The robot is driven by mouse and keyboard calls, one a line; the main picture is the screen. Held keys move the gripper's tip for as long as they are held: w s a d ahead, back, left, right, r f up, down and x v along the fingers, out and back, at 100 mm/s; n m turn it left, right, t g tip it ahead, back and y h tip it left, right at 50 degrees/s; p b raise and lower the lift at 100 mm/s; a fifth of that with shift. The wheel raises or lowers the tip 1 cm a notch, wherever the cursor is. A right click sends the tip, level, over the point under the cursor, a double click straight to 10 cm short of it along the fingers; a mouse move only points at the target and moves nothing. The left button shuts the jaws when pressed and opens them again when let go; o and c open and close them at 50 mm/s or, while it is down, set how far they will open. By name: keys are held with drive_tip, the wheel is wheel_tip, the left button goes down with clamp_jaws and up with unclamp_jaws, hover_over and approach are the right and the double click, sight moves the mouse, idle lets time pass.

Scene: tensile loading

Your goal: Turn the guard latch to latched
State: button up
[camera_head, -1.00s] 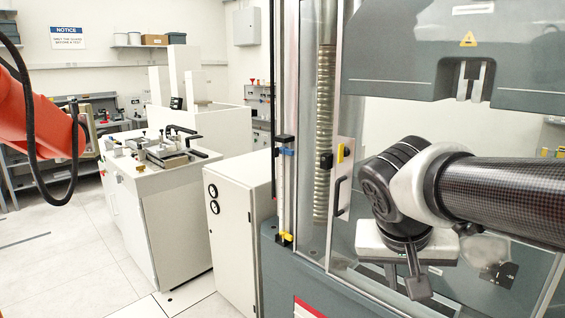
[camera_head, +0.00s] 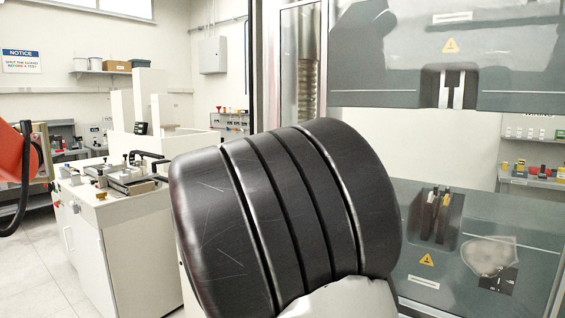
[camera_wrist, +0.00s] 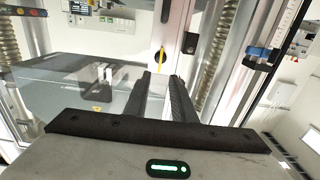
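The guard latch shows in the wrist view as a small yellow piece (camera_wrist: 160,60) on a pale plate (camera_wrist: 176,36) of the guard frame. It looks upright in the picture, but it is too small to read its setting surely. A black block (camera_wrist: 190,43) and a dark handle (camera_wrist: 166,10) sit on or beside the same plate. My gripper (camera_wrist: 160,76) points at the plate, its two dark fingers apart with an empty gap. The yellow piece appears just beyond the fingertips, in line with the gap; contact cannot be told. In the head view my arm hides latch and gripper.
The testing machine's dark crosshead (camera_head: 450,50) and lower deck (camera_head: 500,225) stand at right. A blue clamp (camera_wrist: 258,52) sits on a rail right of my gripper. A white bench with fixtures (camera_head: 115,185) stands at left, with open floor before it.

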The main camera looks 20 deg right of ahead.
drive_tip(key=p+x, duration=0.2)
drive_tip(key=x, duration=0.9)
drive_tip(key=shift+w, duration=0.1)
clamp_jaws()
